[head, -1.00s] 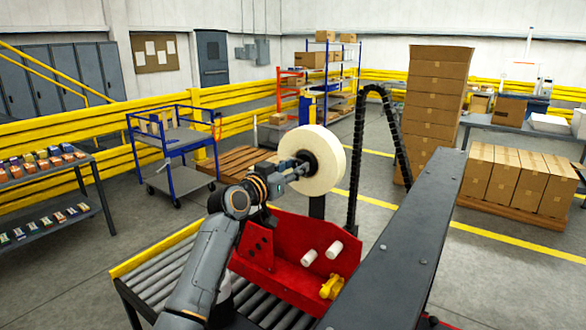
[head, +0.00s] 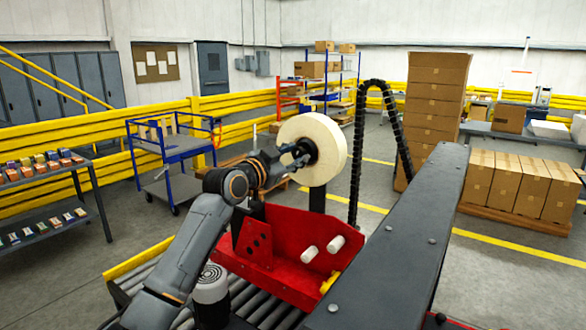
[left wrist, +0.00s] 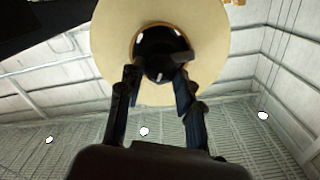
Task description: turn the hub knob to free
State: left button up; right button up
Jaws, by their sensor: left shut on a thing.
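A large cream tape roll (head: 325,135) stands upright on the red machine bracket, with a dark hub in its centre. The hub knob (head: 308,150) is black and partly hidden by my gripper. My left gripper (head: 297,158) reaches in from the left and is shut on the knob. In the left wrist view the roll (left wrist: 215,45) surrounds the dark hub (left wrist: 160,48), and my two left fingers (left wrist: 157,82) sit at either side of the knob's lower part. The knob's exact angle cannot be told. My right gripper is in neither view.
Red bracket (head: 280,242) with white rollers (head: 336,245) sits below the roll, beside a roller conveyor (head: 262,312). A long dark beam (head: 410,235) fills the right foreground. A black cable chain (head: 356,150) arches behind the roll. Blue cart (head: 172,140) stands at left.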

pick_arm(q)
jog(key=m+b, duration=0.1)
jog(key=m, duration=0.2)
jog(key=shift+f, duration=0.1)
jog(key=m, duration=0.2)
jog(key=shift+m, duration=0.4)
jog(key=m+p, duration=0.1)
jog(key=m, duration=0.1)
jog(key=shift+m, duration=0.3)
jog(key=m+p, duration=0.2)
jog(key=m, duration=0.1)
jog(key=shift+f+m+p, duration=0.1)
jog(key=shift+m+p, duration=0.35)
jog(key=shift+m, duration=0.15)
